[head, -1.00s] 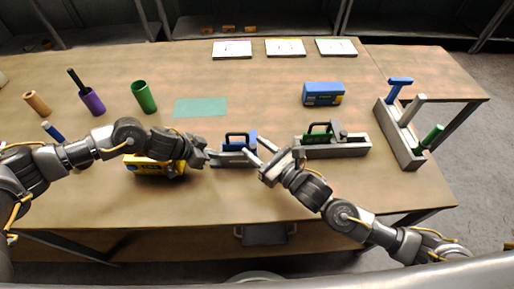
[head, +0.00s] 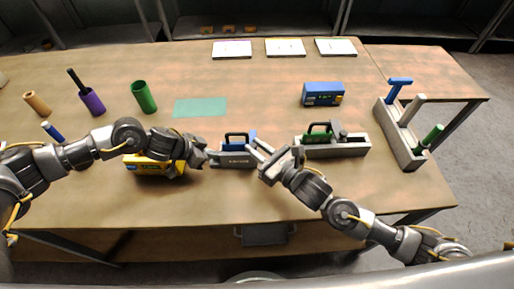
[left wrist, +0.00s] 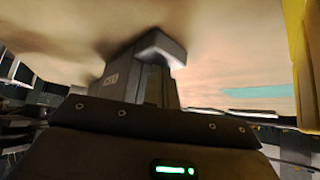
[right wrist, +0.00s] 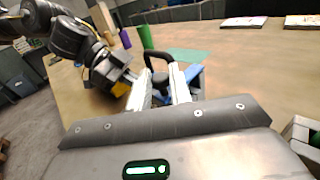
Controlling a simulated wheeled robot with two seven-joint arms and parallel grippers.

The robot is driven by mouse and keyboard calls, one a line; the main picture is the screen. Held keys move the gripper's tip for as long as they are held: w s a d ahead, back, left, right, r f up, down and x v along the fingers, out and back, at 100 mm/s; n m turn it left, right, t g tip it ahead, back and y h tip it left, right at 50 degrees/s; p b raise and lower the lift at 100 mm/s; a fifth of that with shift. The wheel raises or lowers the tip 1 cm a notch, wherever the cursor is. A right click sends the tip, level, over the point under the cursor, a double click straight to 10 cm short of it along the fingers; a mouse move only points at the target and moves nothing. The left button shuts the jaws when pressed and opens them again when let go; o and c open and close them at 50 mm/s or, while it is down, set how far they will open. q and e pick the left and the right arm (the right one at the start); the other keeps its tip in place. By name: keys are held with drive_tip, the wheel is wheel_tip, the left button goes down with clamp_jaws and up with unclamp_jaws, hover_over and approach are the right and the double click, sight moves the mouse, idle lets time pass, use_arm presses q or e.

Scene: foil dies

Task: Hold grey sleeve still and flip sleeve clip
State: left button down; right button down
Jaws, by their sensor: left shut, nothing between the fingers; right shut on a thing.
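The grey sleeve (head: 233,161) sits on the table between my two grippers, with a black loop handle and a blue block (head: 252,140) at its top and back. My left gripper (head: 209,156) is shut and empty at the sleeve's left end; I cannot tell whether it touches. The left wrist view shows a grey labelled part (left wrist: 120,78) close ahead. My right gripper (head: 260,153) is shut on the grey sleeve at its right end. In the right wrist view its fingers (right wrist: 161,92) close on a dark part under the black handle (right wrist: 148,58). The sleeve clip is not clearly distinguishable.
A yellow block (head: 150,167) lies under my left forearm. A grey tray (head: 350,149) with a green block stands right of my right gripper. A blue box (head: 323,94), a teal mat (head: 200,107) and a green cup (head: 144,96) stand further back. The front table is clear.

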drive_tip(key=shift+w+r+m+g+h, duration=0.2)
drive_tip(key=shift+r+m+g, duration=0.15)
drive_tip(key=shift+r, duration=0.15)
drive_tip(key=shift+w+r+m+g+h, duration=0.25)
drive_tip(key=shift+r+m, duration=0.1)
drive_tip(key=shift+r, duration=0.15)
drive_tip(key=shift+w+r+m+g+h, duration=0.25)
drive_tip(key=shift+w+r+m+g, duration=0.15)
drive_tip(key=shift+r+m+g, duration=0.15)
drive_tip(key=shift+w+r+m+g+h, duration=0.5)
drive_tip(key=shift+w+r+m+g, duration=0.35)
drive_tip(key=shift+w+r+g, duration=0.35)
drive_tip(key=shift+w+d+r+m+g+h, duration=0.15)
drive_tip(key=shift+w+m+g, duration=0.2)
drive_tip(key=shift+w+g, duration=0.2)
drive_tip(key=shift+w+a+r+m+g+h, duration=0.1)
drive_tip(key=shift+w+r+m+g+h, duration=0.05)
drive_tip(key=shift+w+m+g, duration=0.3)
drive_tip(key=w+g, duration=0.1)
drive_tip(key=w, duration=0.1)
drive_tip(key=w+m+g, duration=0.1)
drive_tip(key=w, duration=0.1)
drive_tip(key=shift+d+r+g, duration=0.1)
drive_tip(key=shift+d+g, duration=0.1)
drive_tip(key=shift+g, duration=0.15)
drive_tip(key=shift+r, duration=0.1)
